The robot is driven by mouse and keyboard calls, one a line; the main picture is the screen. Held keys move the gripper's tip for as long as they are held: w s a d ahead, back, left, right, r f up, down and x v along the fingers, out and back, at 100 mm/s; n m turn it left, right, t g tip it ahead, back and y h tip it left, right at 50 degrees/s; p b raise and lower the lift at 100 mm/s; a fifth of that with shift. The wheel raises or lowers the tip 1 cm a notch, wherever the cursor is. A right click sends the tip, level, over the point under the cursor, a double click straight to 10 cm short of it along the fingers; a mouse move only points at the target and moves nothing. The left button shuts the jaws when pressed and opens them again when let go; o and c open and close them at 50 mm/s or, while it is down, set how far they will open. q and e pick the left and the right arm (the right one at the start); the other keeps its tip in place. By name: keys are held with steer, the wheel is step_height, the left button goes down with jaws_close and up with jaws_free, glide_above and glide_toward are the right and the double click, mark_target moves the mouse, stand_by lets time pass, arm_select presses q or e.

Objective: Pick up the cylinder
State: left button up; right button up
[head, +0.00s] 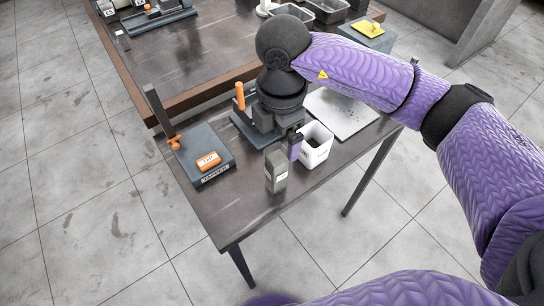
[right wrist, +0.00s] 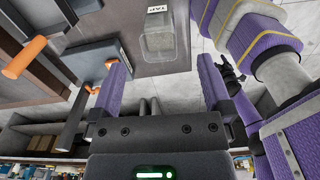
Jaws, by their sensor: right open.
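My right gripper (head: 287,150) points down over the small dark table, close to a grey upright block-like container (head: 276,176) with a pale label and to a white open cup (head: 318,150) with dark contents. In the right wrist view my two purple fingers (right wrist: 160,82) stand wide apart with nothing between their tips. A pale, see-through container (right wrist: 159,42) with a white label lies beyond them. No thing is clearly marked as the cylinder, and I cannot tell which one it is.
A dark grey base (head: 190,150) with an orange piece and an upright post stands at the table's left. An orange upright handle (head: 239,97) is behind my gripper. A white board (head: 342,112) lies to the right. The table's front (head: 235,215) is bare.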

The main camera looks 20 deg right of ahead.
mark_target(277, 163)
step_height(277, 163, down, 8)
steer(key=shift+a+r+b, duration=0.15)
steer(key=shift+b, duration=0.8)
steer(key=shift+f, duration=0.4)
arm_select(q)
steer(key=shift+s+f, duration=0.25)
steer(key=shift+f, duration=0.3)
steer(key=shift+s+f, duration=0.2)
steer(key=shift+f, duration=0.35)
arm_select(e)
steer(key=shift+r, duration=0.1)
jaws_close()
